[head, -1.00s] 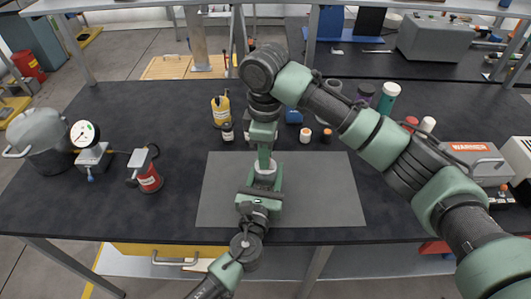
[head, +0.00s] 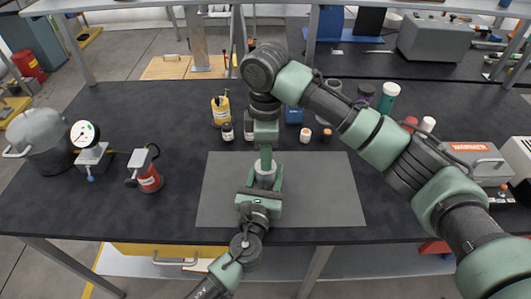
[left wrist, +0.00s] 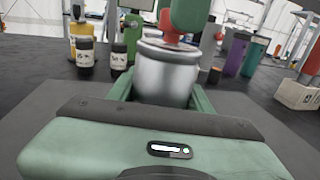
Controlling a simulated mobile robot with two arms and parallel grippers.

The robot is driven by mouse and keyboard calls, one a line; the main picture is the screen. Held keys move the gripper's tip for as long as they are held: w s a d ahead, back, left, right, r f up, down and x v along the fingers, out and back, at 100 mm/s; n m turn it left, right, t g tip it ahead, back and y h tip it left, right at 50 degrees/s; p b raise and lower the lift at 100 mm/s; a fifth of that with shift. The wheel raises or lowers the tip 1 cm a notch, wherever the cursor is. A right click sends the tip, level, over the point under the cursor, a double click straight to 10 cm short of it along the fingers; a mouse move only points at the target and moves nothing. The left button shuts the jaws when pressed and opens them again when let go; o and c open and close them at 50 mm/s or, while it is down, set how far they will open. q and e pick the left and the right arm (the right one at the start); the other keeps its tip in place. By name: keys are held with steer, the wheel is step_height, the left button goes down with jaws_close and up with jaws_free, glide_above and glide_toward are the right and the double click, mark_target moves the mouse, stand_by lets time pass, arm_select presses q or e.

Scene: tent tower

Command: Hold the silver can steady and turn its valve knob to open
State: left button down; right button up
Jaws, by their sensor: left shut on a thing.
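The silver can (left wrist: 167,76) stands upright on the grey mat, between the jaws of my left gripper (head: 263,187). In the left wrist view the left gripper's green fingers press on both sides of the can. In the head view only a little of the can (head: 265,172) shows. A red part, apparently the valve knob (left wrist: 172,45), shows on top of the can. My right gripper (head: 265,155) points straight down over the can, its green finger right at the red part. Its far finger and its grip on the knob are hidden, so I cannot tell its opening.
The grey mat (head: 325,195) is mostly bare on the right. Behind it stand a yellow bottle (head: 221,109), small dark jars (head: 227,132) and a purple-topped bottle (head: 365,92). At left are a pot (head: 42,138), a gauge (head: 84,134) and a red canister (head: 148,178).

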arm_select(q)
steer(key=shift+f, duration=0.1)
arm_select(e)
step_height(320, 180, up, 12)
stand_by(0.7)
arm_select(q)
steer(key=c, duration=0.6)
jaws_free()
steer(key=shift+o, duration=0.2)
